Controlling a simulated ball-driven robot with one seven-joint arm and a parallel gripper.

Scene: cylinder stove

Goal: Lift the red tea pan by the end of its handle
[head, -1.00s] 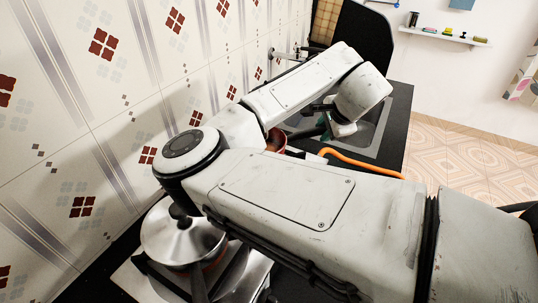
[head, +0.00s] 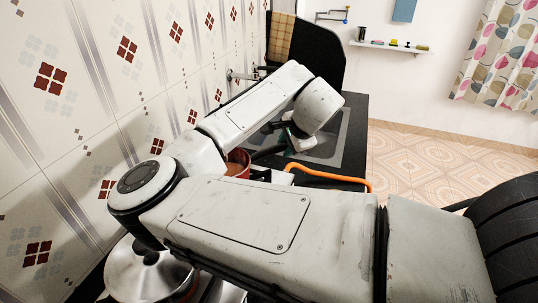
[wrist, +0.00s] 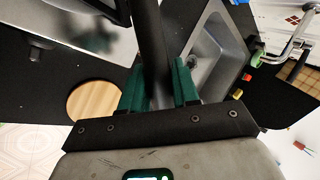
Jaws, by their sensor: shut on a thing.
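The red tea pan (head: 238,162) shows in the head view behind my forearm, which hides its lower part. Its contents look brown. Its dark handle (wrist: 151,40) runs up between the two green fingers of my gripper (wrist: 160,86) in the wrist view. The fingers are shut on the handle, one on each side. In the head view my gripper (head: 290,146) is small and partly hidden, at the sink side of the pan. I cannot tell whether the pan's base touches the surface under it.
A steel lidded pot (head: 148,272) stands on the stove at the lower left. A grey sink (head: 325,147) is set in the black counter (head: 352,118). A round wooden board (wrist: 94,101) lies on the counter. The patterned tile wall (head: 85,110) runs along the left. Open floor lies right.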

